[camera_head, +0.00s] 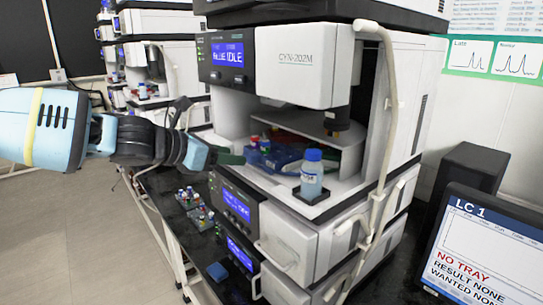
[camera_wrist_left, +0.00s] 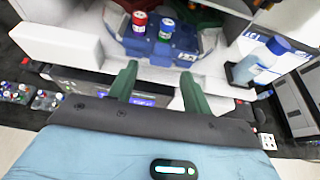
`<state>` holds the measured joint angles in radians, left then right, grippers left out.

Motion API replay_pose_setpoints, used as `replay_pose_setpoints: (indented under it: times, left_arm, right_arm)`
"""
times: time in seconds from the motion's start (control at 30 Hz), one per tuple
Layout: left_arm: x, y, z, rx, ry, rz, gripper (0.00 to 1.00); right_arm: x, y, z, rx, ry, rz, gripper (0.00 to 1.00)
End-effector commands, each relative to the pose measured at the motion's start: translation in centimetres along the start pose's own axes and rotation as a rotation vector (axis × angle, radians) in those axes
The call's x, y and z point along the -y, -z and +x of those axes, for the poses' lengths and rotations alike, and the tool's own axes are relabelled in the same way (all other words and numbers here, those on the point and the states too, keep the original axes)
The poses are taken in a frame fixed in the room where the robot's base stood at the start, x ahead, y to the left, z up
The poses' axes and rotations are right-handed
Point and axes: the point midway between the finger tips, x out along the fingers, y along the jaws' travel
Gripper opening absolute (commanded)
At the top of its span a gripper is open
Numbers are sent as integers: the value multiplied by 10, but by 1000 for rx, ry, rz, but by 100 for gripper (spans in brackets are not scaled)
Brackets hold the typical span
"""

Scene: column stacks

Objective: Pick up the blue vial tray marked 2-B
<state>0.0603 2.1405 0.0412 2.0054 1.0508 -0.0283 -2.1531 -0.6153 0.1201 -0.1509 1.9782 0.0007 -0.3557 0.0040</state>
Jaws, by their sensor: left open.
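A blue vial tray (camera_head: 285,157) sits on the light platform inside the open bay of the instrument. In the left wrist view the blue tray (camera_wrist_left: 160,50) holds a red vial and a green-topped blue vial. My left gripper (camera_head: 232,157) reaches in from the left, at the left side of the bay opening. Its green fingers (camera_wrist_left: 160,85) are apart with nothing between them, and the tray lies beyond their tips. My right gripper is not in view.
A blue-capped bottle (camera_head: 312,172) stands on a small black holder at the right of the bay's front. The instrument's hood (camera_head: 298,68) hangs above. Small vial racks (camera_head: 200,217) stand on the dark bench. A monitor (camera_head: 480,250) reads "LC 1", "NO TRAY".

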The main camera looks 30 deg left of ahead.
Motion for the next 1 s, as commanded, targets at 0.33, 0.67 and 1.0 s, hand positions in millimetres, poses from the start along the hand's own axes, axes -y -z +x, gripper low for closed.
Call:
replay_pose_setpoints:
  times: [0.33, 0.67, 1.0]
  left_arm:
    - [1, 6, 38, -7, 1, -3, 49]
    - [2, 1, 52, 0, 0, -1, 49]
    - [2, 0, 51, 1, 0, 0, 24]
  right_arm:
    - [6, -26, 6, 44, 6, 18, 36]
    - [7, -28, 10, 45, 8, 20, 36]
    - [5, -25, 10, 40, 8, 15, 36]
